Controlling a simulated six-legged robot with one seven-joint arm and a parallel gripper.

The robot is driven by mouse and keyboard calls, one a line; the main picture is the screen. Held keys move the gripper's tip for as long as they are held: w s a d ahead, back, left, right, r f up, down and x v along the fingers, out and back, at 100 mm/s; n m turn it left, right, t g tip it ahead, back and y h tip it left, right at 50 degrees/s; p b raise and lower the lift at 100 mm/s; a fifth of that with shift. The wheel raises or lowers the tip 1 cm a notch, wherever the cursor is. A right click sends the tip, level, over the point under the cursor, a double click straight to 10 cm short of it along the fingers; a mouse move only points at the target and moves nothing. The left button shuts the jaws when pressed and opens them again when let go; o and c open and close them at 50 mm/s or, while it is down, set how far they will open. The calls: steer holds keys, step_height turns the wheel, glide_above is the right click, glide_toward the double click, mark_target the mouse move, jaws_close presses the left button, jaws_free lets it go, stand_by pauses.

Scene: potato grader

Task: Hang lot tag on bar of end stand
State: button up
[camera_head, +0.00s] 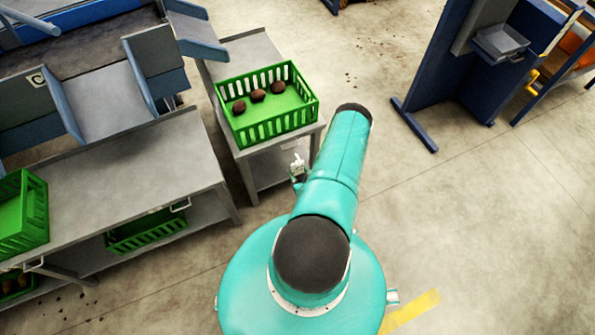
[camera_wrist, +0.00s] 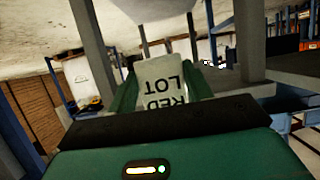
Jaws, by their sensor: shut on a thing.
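In the wrist view my gripper (camera_wrist: 160,75) has its two green fingers closed on the lot tag (camera_wrist: 166,88). The tag is a pale card lettered RED LOT, which reads upside down in this view. Grey posts (camera_wrist: 250,40) stand beyond the tag, and I cannot tell a bar apart clearly there. In the head view a grey stand (camera_head: 245,50) bears a green crate, and I take it to be the end stand. Its bar is not clearly seen. A small white part (camera_head: 298,164) shows beside its front leg, partly behind my arm; I cannot tell whether it is the tag.
The green crate (camera_head: 275,122) holds several brown potatoes. A grey bench (camera_head: 110,175) with a green crate (camera_head: 35,210) stands at the left. A blue frame (camera_head: 440,70) with a grey tray (camera_head: 500,42) stands at the upper right. The floor at the right is clear.

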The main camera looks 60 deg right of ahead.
steer(key=r+x, duration=0.1)
steer(key=x, duration=0.5)
steer(key=shift+w+d, duration=0.3)
steer(key=shift+w, duration=0.15)
steer(key=shift+f, duration=0.1)
stand_by(0.4)
steer(key=o, duration=1)
steer(key=shift+o, duration=0.2)
steer(key=v, duration=1.3)
steer(key=shift+s, duration=0.35)
